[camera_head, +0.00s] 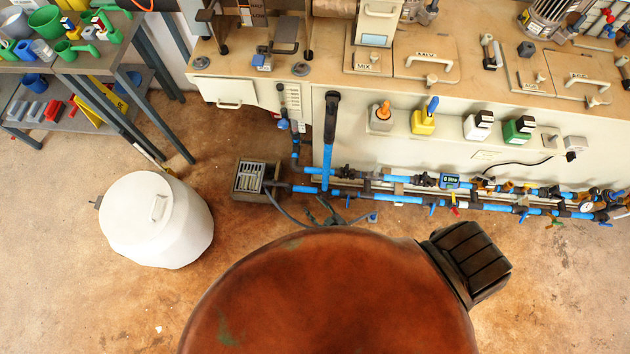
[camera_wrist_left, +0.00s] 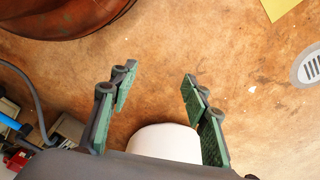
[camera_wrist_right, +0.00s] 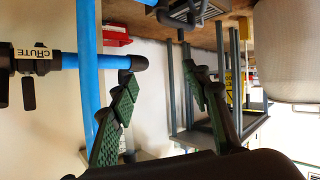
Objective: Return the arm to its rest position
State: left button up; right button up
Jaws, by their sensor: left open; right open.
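My right gripper (camera_wrist_right: 163,78) shows in the right wrist view with its green-padded fingers spread apart and nothing between them. A blue pipe with a black end (camera_wrist_right: 139,63) is close to its left finger; I cannot tell whether they touch. My left gripper (camera_wrist_left: 157,78) shows in the left wrist view with its fingers apart and only floor between the tips. A white rounded thing (camera_wrist_left: 165,143) shows between the finger bases. I cannot make out either gripper in the head view, where a large rusty dome (camera_head: 330,300) covers the bottom middle.
A white lidded drum (camera_head: 157,225) stands on the left floor. A metal shelf (camera_head: 95,62) with cans and tools is behind it. A long cream machine (camera_head: 390,150) with blue pipes (camera_head: 390,198) spans the back. A grey grated box (camera_head: 252,180) sits before it. Bare floor lies lower left.

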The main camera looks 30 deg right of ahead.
dwell(0.4)
pick_arm(q)
jog(key=s+a+f+p, duration=0.1)
jog(key=s+f+p, duration=0.2)
jog(key=s+f, duration=0.3)
jog(key=s+a+f+p, duration=0.2)
jog(key=s+f+p, duration=0.2)
jog(key=s+f, duration=0.3)
jog(key=s, duration=0.5)
jog(key=shift+s+m+g, duration=0.25)
jog(key=shift+m+g, duration=0.05)
jog(key=shift+m, duration=0.1)
pick_arm(e)
jog(key=s+d+f+m+g, duration=0.1)
jog(key=s+d+f+g, duration=0.2)
jog(key=s, duration=1.2)
jog(key=s+d+f+g+h, duration=0.1)
jog(key=s+d+f+g, duration=0.3)
jog(key=s, duration=1.1)
jog(key=s+d+f+m+g+h, duration=0.1)
jog(key=s+d+f+g, duration=0.3)
jog(key=s, duration=1.1)
jog(key=d+g, duration=0.1)
jog(key=d, duration=0.1)
jog(key=shift+d+m, duration=0.3)
jog(key=shift+d, duration=0.1)
jog(key=shift+f, duration=0.1)
